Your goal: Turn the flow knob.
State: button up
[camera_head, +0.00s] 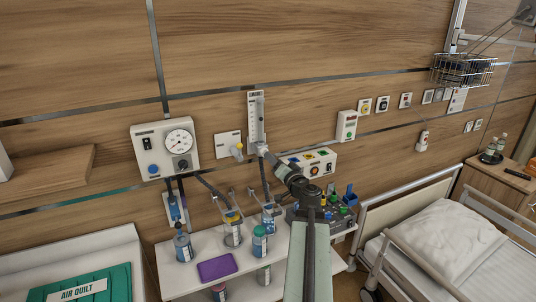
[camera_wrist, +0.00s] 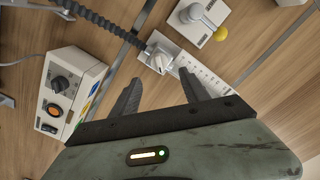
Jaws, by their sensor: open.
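The flow knob (camera_wrist: 158,60) is a pale knob at the lower end of a white flowmeter (camera_head: 256,118) with a graduated tube on the wall. In the head view the knob (camera_head: 262,148) shows just beyond my gripper's tip. My gripper (camera_wrist: 160,77) is open and empty, its two dark fingers apart and pointing toward the knob. In the wrist view the knob lies between and slightly beyond the fingertips, with no visible contact. In the head view my gripper (camera_head: 272,160) is partly hidden by my wrist.
A wall outlet with a yellow part (camera_head: 238,149) is left of the flowmeter. A gauge panel (camera_head: 165,150) is farther left. A button box (camera_head: 312,163) is close on the right. Dark hoses hang below. A white shelf (camera_head: 205,262) with bottles stands underneath, and a bed (camera_head: 440,245) is at right.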

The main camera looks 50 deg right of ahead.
jog(key=x, duration=0.6)
jog(key=shift+w+d, duration=0.15)
jog(key=shift+w, duration=0.15)
grip_shut()
jog(key=shift+m, duration=0.3)
grip_release()
jog(key=shift+s, duration=0.15)
jog(key=v, duration=0.7)
jog(key=shift+s, duration=0.3)
